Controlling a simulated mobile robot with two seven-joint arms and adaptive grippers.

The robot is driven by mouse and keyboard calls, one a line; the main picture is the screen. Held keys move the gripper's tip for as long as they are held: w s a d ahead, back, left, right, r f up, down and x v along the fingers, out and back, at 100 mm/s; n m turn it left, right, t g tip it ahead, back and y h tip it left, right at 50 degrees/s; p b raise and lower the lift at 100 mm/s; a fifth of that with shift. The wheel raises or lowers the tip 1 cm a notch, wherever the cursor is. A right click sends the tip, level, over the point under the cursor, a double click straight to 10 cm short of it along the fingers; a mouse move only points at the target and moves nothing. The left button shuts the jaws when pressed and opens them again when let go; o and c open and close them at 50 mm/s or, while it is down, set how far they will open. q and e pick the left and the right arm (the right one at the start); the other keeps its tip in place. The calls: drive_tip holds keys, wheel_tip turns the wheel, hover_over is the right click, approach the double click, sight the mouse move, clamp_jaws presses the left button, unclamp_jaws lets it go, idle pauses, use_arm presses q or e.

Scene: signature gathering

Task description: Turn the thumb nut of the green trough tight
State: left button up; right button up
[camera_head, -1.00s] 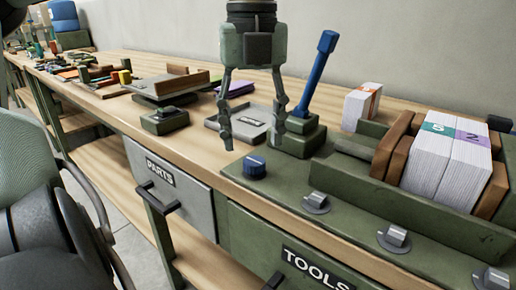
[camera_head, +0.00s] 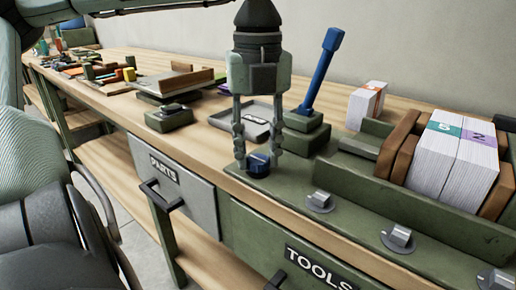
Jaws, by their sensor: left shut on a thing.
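The green trough (camera_head: 375,200) runs along the bench's front edge at the right. My left gripper (camera_head: 259,160) points straight down over the nut. Its two fingers are shut on the nut, one on each side, and partly hide it. A thick block of white paper sections, with green "5" and purple "2" labels (camera_head: 460,145), stands in the trough between brown wooden boards (camera_head: 397,145). My right gripper is not in view.
A blue-handled lever (camera_head: 322,70) on a green block stands close behind the gripper. Several grey knobs (camera_head: 319,201) line the trough's front. A grey tray (camera_head: 240,118) and another white stack (camera_head: 367,105) lie behind. Drawers marked PARTS (camera_head: 172,185) and TOOLS (camera_head: 312,262) are below.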

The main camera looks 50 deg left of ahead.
use_arm(q)
drive_tip(key=shift+m, duration=0.5)
drive_tip(key=shift+m+b, duration=0.5)
drive_tip(key=shift+m, duration=0.2)
drive_tip(key=m+b, duration=0.1)
drive_tip(key=m, duration=1)
drive_tip(key=shift+m, duration=2.2)
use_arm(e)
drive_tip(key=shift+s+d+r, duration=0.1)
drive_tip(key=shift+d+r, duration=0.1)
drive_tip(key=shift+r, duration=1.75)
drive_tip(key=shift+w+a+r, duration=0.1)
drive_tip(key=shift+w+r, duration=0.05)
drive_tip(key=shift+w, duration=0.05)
